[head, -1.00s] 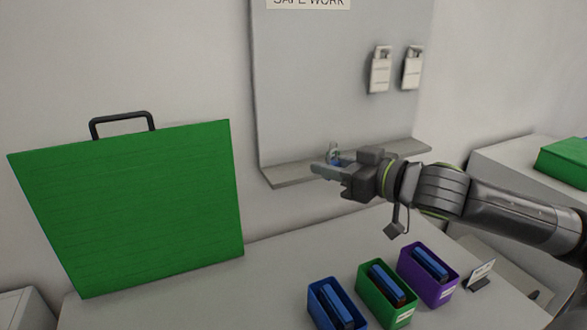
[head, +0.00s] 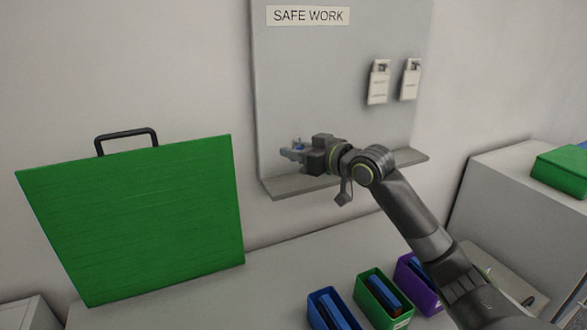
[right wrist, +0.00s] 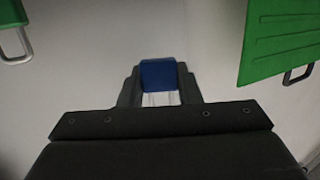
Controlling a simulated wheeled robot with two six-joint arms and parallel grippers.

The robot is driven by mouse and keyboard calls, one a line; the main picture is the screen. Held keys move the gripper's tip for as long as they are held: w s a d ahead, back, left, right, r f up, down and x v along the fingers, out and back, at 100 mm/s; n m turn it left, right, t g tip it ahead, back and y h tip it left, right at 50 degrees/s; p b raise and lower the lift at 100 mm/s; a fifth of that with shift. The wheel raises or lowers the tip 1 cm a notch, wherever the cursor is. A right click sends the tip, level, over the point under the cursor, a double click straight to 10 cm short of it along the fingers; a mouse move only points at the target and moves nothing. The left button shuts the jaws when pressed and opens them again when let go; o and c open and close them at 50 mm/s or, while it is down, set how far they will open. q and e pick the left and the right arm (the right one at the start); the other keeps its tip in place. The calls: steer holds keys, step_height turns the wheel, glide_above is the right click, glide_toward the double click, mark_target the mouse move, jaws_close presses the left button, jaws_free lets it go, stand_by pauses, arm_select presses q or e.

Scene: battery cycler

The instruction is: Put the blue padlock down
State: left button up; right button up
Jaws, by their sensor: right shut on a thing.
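My right gripper (head: 290,153) is shut on the blue padlock (right wrist: 159,75), which shows between its two fingers in the right wrist view. In the head view only a small bluish part of the padlock (head: 298,145) shows at the fingertips. The gripper is in front of the grey board, and in the picture it appears just above the left part of the board's ledge (head: 290,187). I cannot tell how far the padlock is from the board. My left gripper is not in view.
A green case (head: 135,220) stands at left. Blue, green (head: 383,300) and purple boxes stand in front. The counter between case and boxes is clear.

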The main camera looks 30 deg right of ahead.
steer(key=shift+w+r, duration=0.1)
steer(key=shift+w, duration=0.8)
step_height(320, 180, down, 3)
steer(key=shift+r+p, duration=0.1)
steer(key=shift+p, duration=0.4)
step_height(320, 180, down, 4)
steer(key=shift+s+r+p, duration=0.1)
steer(key=shift+r+p, duration=0.05)
steer(key=shift+p, duration=0.55)
steer(key=shift+w+f, duration=0.2)
steer(key=shift+f, duration=0.15)
steer(key=shift+d, duration=0.1)
steer(key=shift+f, duration=0.1)
steer(key=o, duration=0.6)
steer(key=shift+f, duration=0.1)
steer(key=shift+c, duration=0.2)
steer(key=o, duration=0.4)
steer(key=shift+o, duration=0.2)
